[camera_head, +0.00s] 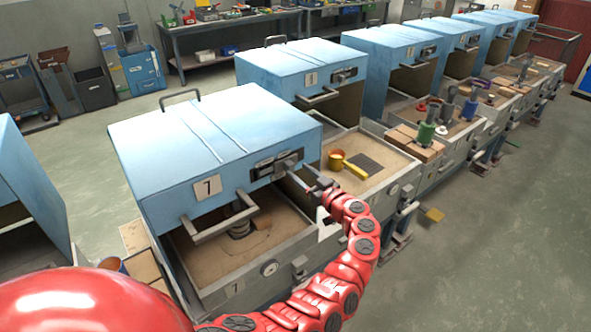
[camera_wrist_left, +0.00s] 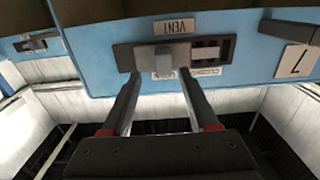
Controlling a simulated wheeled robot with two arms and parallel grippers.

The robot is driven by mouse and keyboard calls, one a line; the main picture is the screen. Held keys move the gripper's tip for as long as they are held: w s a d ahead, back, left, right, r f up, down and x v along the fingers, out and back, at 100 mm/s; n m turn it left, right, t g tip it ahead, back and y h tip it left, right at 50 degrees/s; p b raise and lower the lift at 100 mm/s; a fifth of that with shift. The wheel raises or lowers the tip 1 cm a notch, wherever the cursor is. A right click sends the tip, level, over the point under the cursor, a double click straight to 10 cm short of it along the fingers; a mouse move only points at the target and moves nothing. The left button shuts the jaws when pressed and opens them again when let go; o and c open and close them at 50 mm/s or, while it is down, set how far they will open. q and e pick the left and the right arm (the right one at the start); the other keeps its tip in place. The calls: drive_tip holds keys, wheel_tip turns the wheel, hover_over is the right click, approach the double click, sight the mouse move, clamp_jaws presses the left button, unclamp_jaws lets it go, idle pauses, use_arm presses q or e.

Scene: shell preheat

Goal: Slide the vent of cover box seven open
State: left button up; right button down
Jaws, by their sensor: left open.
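Cover box seven (camera_head: 205,140) is a light blue hood with a number 7 plate on its front. Its vent (camera_head: 277,165) is a dark panel at the right of the front face. In the left wrist view the vent panel (camera_wrist_left: 125,58) appears upside down, with a grey slider knob (camera_wrist_left: 164,60) and dark slots (camera_wrist_left: 207,52) partly showing to the right of it. My left gripper (camera_head: 296,180) is in front of the vent. In the wrist view my left gripper (camera_wrist_left: 160,76) is open, its fingertips either side of the knob's near end; contact cannot be told. My right gripper is not in view.
A bar handle (camera_head: 220,226) sticks out from the box's front, left of the vent. Below is a sand-filled tray (camera_head: 285,228). A yellow ladle (camera_head: 347,163) lies in the neighbouring tray.

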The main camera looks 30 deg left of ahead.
use_arm(q)
drive_tip(key=b+v, duration=0.2)
drive_tip(key=v, duration=1.2)
drive_tip(key=shift+b, duration=0.4)
